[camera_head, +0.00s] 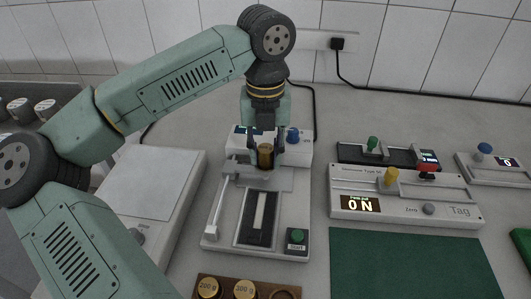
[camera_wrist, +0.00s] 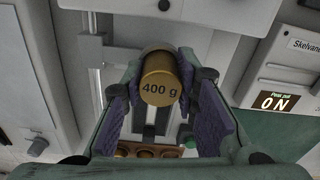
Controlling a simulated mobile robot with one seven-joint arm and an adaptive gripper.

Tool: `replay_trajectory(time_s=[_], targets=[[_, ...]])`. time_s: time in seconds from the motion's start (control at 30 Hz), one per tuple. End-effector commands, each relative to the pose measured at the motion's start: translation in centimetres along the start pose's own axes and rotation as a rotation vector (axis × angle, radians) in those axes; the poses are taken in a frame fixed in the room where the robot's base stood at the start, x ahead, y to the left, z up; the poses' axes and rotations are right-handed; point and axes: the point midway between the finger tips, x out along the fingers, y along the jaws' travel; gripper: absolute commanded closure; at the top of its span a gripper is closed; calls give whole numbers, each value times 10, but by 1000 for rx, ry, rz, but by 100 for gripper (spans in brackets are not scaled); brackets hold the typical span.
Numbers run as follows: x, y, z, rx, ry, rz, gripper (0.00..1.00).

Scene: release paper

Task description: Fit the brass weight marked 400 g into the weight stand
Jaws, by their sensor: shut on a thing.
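The brass weight marked 400 g (camera_wrist: 160,88) is a short cylinder, its label facing the wrist camera. My gripper (camera_wrist: 158,96) is shut on it, with a purple-padded finger on each side. In the head view, the weight (camera_head: 265,158) hangs in my gripper (camera_head: 265,150) over the back part of a white device. The brown weight stand (camera_head: 226,287) is at the bottom edge of the head view, partly cut off. It holds weights marked 200 g (camera_head: 207,287) and 300 g (camera_head: 244,289), with a round empty-looking place (camera_head: 285,294) at its right.
The white device (camera_head: 212,238) under my gripper has a lever, a dark slot and a green button (camera_head: 297,236). White testers with coloured knobs (camera_head: 400,203) stand at the right. A green mat (camera_head: 415,262) lies in front of them. A pale flat-topped device (camera_head: 150,185) is at the left.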

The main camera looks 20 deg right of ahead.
Motion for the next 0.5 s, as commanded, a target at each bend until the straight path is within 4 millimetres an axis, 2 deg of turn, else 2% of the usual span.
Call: replay_trajectory(time_s=[0.17,0.33,0.5], targets=[[-11,0,0,-1,-3,1,100],[-35,-1,0,0,-5,1,100],[-34,23,-33,-3,-3,1,100]])
